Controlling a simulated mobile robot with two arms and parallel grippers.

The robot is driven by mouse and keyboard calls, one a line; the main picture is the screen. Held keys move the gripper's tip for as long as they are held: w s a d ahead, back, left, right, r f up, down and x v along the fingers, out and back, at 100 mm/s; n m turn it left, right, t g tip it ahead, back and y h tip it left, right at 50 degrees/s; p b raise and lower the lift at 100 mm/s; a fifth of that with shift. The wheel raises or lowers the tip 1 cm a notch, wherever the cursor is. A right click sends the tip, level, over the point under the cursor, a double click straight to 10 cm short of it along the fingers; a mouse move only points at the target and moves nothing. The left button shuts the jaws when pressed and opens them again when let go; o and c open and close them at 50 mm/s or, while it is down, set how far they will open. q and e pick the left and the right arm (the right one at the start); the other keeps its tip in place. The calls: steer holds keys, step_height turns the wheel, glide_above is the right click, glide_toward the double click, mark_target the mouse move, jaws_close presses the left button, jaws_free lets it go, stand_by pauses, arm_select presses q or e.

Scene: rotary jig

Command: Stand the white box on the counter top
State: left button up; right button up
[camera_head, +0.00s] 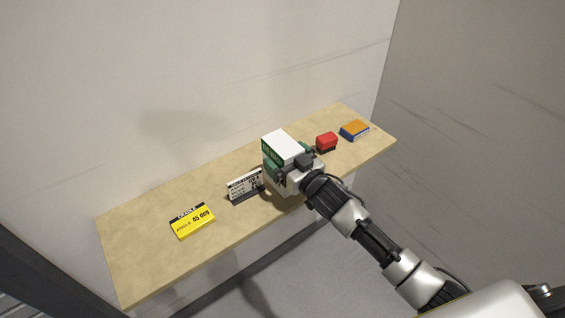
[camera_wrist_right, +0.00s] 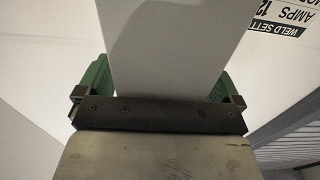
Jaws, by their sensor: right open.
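The white box (camera_head: 283,144), with a dark green lettered side, is at the middle of the counter top (camera_head: 150,250). Its top face is up and it looks upright; its lower part is hidden by my right gripper, so I cannot see its base on the counter. My right gripper (camera_head: 287,164) is at the box, with green fingers on either side of it. In the right wrist view the white box (camera_wrist_right: 165,45) fills the space between the green fingers (camera_wrist_right: 158,85). The jaws are open around it. My left gripper is not in view.
Left of the box stand a white sign (camera_head: 245,186) with black text, also in the wrist view (camera_wrist_right: 285,15), and a yellow sign (camera_head: 193,222). To the right are a red block (camera_head: 326,142) and an orange and blue box (camera_head: 354,130). A wall runs behind the counter.

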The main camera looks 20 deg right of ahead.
mark_target(287, 147)
steer(key=shift+r, duration=0.1)
steer(key=c, duration=1.5)
steer(key=shift+r, duration=0.45)
step_height(287, 147, up, 3)
steer(key=shift+s+r+b, duration=0.1)
steer(key=shift+r+b, duration=0.05)
steer(key=shift+b, duration=0.5)
steer(key=s+d+r+b, duration=0.2)
steer(key=s+d+r, duration=0.4)
steer(key=s, duration=0.4)
steer(key=s+a+f+m+h, duration=0.1)
steer(key=s+f+h, duration=0.1)
steer(key=s+f, duration=0.1)
steer(key=s+a+f+m+h, duration=0.1)
steer(key=s+f+h, duration=0.1)
steer(key=s+f, duration=0.2)
steer(key=s+a+f+m+t+h+b, duration=0.1)
steer(key=s+a+f+m+h, duration=0.1)
steer(key=s+f, duration=0.2)
steer(key=shift+s+a+f, duration=0.1)
steer(key=shift+f, duration=0.15)
